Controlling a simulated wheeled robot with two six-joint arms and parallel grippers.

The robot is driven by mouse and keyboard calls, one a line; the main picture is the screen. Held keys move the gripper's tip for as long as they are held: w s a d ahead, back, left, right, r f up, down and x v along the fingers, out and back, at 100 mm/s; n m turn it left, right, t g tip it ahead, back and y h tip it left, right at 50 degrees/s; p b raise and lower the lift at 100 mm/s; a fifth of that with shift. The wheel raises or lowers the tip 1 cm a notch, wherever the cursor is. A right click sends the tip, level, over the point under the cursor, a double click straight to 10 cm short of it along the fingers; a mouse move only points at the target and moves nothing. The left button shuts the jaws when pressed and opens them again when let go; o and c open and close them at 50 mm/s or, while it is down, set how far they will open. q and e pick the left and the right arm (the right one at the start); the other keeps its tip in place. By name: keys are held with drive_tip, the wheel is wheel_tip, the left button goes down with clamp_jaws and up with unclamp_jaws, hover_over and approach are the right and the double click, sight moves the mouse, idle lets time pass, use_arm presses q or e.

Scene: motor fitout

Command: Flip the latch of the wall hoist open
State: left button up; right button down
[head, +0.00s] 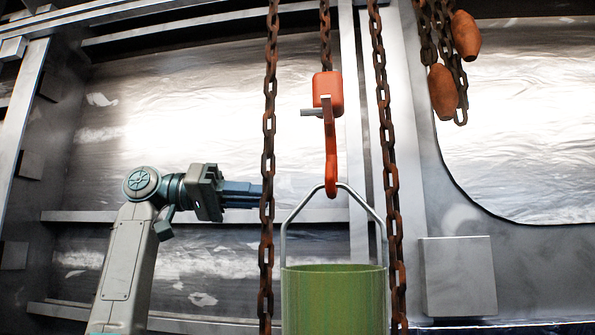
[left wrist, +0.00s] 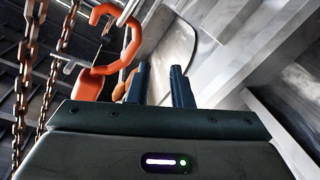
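The orange wall hoist hook (head: 329,150) hangs from a rusty chain, its block above and its curved tip below. A small grey lever, likely the latch (head: 311,112), sticks out to the left of the block. The hook also shows at upper left in the left wrist view (left wrist: 133,45), with a grey bar by its block. A green bucket (head: 333,300) hangs by its wire handle from the hook. My left gripper (head: 258,195) is left of the hook and lower than the lever, pointing right. Its fingers (left wrist: 160,70) are apart and empty. My right gripper is out of view.
Rusty chains hang on the left (head: 269,130) and right (head: 383,110) of the hook; the left one crosses close to my left fingertips. Wooden-coloured handles (head: 443,92) hang on chains at upper right. A grey box (head: 457,277) is on the wall at lower right.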

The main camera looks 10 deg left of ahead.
sight(301, 114)
use_arm(q)
drive_tip(key=s+a+r+m+g, duration=0.1)
drive_tip(key=s+r+m+g, duration=0.2)
drive_tip(key=s+r, duration=0.75)
drive_tip(key=w+d+p, duration=0.1)
drive_tip(key=d+p, duration=0.3)
drive_tip(key=d, duration=0.6)
drive_tip(key=shift+w+d+h, duration=0.15)
drive_tip(key=shift+d+h, duration=0.2)
drive_tip(key=shift+h, duration=0.05)
drive_tip(key=shift+a, duration=0.1)
clamp_jaws()
